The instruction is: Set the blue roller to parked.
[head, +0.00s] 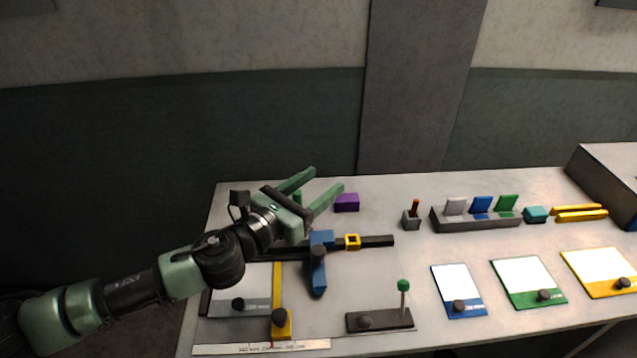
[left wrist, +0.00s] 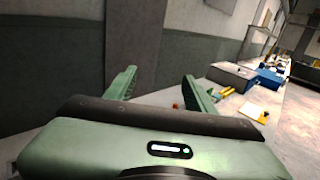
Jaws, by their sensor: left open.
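The blue roller (head: 318,278) is a blue arm-like piece with a dark knob, in the middle of the head view. It lies across a dark rail (head: 377,241), with a blue block (head: 321,237) at its back end. A yellow square frame (head: 352,242) sits on the rail just right of the blue block. No parked label is readable. My left gripper (head: 326,180) is open and empty, raised behind and above the rail, its fingers pointing to the back right. Its open fingers also show in the left wrist view (left wrist: 160,76). My right gripper is in neither view.
A green-knobbed lever (head: 404,287) rises at front right. A purple block (head: 346,202) lies behind the rail. Right are a dark holder (head: 475,221) with coloured tabs, and blue, green and yellow-edged plates.

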